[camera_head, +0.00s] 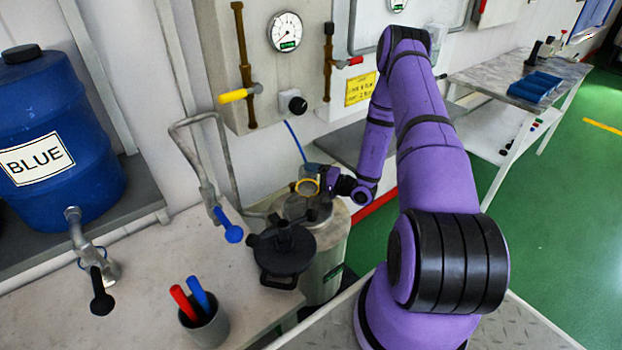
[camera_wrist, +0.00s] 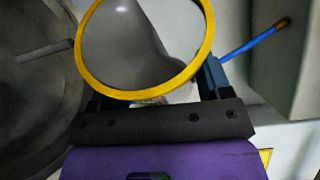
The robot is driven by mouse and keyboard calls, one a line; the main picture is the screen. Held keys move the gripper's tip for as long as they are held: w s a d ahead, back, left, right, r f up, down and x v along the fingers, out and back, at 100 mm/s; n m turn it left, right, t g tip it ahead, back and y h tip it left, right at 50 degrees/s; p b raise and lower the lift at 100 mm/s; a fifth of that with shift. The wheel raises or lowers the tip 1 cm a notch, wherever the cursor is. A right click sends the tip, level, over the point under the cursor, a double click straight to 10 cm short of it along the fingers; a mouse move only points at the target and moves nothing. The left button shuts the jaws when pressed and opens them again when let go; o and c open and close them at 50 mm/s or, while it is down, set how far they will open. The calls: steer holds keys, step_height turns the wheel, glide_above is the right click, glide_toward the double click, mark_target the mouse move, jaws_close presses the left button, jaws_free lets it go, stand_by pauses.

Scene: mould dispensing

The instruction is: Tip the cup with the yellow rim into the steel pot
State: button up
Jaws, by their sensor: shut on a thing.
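The cup with the yellow rim (camera_head: 306,187) is in my gripper (camera_head: 322,181), above the top of the steel pot (camera_head: 328,262). In the wrist view the yellow rim (camera_wrist: 91,83) shows as a wide ring, with the grey inside of the cup behind it. The fingers of my gripper (camera_wrist: 150,84) sit on both sides of the cup. I cannot tell the cup's exact tilt or what is in it. The cup and gripper partly cover the pot's top. A black lid-like part (camera_head: 283,248) sits at the pot's front left.
A bench (camera_head: 150,300) on the left bears a grey holder (camera_head: 207,328) with red and blue sticks. A blue-handled tap (camera_head: 231,233) reaches close to the pot. A blue barrel (camera_head: 55,130) stands at the back left. A gauge panel (camera_head: 262,60) is behind the pot.

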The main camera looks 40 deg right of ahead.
steer(key=shift+s+a+r+n+t, duration=0.2)
steer(key=shift+r+n+t, duration=0.1)
steer(key=shift+n, duration=0.25)
steer(key=shift+s+a+r+n+t, duration=0.1)
steer(key=shift+s+r+n+t, duration=0.15)
steer(key=shift+n, duration=0.3)
steer(key=shift+w+r, duration=0.1)
steer(key=shift+y, duration=0.4)
steer(key=shift+n, duration=0.7)
stand_by(5.7)
